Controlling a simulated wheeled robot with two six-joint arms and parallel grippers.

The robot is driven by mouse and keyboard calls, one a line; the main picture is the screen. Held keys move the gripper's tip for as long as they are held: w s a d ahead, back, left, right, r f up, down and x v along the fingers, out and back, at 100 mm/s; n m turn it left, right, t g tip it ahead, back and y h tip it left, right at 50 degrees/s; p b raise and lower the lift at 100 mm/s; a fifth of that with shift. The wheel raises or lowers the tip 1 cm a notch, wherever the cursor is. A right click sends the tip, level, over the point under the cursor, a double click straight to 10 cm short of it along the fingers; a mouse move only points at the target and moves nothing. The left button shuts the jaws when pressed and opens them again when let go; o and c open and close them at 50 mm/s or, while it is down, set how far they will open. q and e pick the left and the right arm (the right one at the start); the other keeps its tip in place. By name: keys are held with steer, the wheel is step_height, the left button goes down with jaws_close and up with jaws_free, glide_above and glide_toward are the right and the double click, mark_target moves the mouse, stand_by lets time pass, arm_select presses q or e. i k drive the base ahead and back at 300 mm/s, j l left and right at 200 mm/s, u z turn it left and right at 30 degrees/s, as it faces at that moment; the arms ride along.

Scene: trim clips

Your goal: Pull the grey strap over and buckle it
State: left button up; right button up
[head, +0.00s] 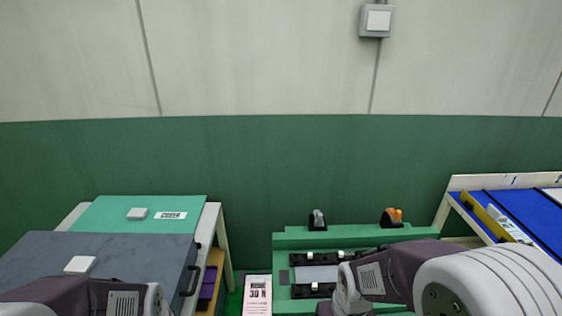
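A green fixture (290,243) stands at the lower middle. On its back ledge sit a small black holder with a grey part (317,219) and another with an orange part (393,216). I cannot tell whether the grey part is the strap. Below them, a flat grey piece (316,274) lies between two black bars with small white pieces on them. No buckle can be made out for sure. My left arm shows at the lower left and my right arm covers the fixture's right front. Neither gripper's fingers are in view.
A dark grey case (130,250) and a teal board (115,213) lie on a bench at left. A pink-white label sheet (257,296) lies left of the fixture. A blue-topped rack (520,215) with a yellow bar stands at right. A green and white wall closes the back.

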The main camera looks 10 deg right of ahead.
mark_target(318, 222)
steer(key=i+l+u, duration=0.1)
steer(key=l+u, duration=0.3)
steer(key=l, duration=0.15)
steer(key=l+u, duration=0.45)
steer(key=l, duration=0.15)
steer(key=i, duration=0.05)
